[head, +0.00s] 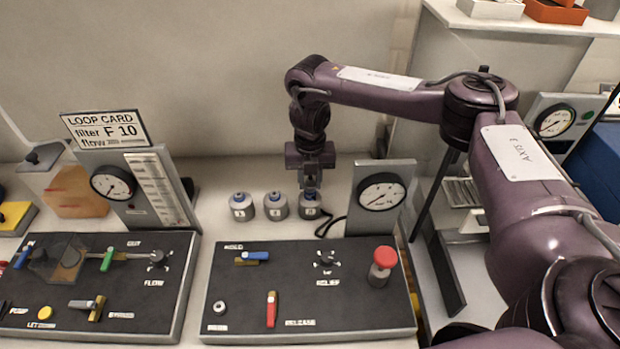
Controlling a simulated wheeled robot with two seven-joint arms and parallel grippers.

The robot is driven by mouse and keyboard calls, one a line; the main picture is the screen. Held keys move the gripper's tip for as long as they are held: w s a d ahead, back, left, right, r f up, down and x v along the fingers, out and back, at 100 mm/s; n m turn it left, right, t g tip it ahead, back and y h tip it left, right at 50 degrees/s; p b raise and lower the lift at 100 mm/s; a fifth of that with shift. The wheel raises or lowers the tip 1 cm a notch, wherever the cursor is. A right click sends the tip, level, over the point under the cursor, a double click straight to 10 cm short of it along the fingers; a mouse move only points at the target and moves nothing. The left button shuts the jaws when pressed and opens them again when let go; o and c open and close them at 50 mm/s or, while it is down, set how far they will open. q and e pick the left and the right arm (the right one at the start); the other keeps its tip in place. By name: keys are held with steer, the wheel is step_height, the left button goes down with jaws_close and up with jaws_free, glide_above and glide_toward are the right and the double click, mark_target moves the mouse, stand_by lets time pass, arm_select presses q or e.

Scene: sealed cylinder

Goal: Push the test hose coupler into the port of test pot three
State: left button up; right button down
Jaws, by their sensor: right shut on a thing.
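My right gripper (311,186) points straight down over the right pot, shut on the test hose coupler. The coupler is mostly hidden by the fingers, and I cannot tell whether it touches or sits in the port. A black hose (330,225) curves from beside this pot towards the gauge stand. My left gripper is not in view.
The gauge stand (398,172) is close to the right of the pots. The right panel (340,290) with a red knob (382,262) lies in front. A loop card (106,130) tops the left gauge stand. The bench left of the pots is clear.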

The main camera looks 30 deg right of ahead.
steer(key=c, duration=1.1)
jaws_free()
steer(key=shift+o, duration=0.2)
steer(key=shift+r, duration=3.8)
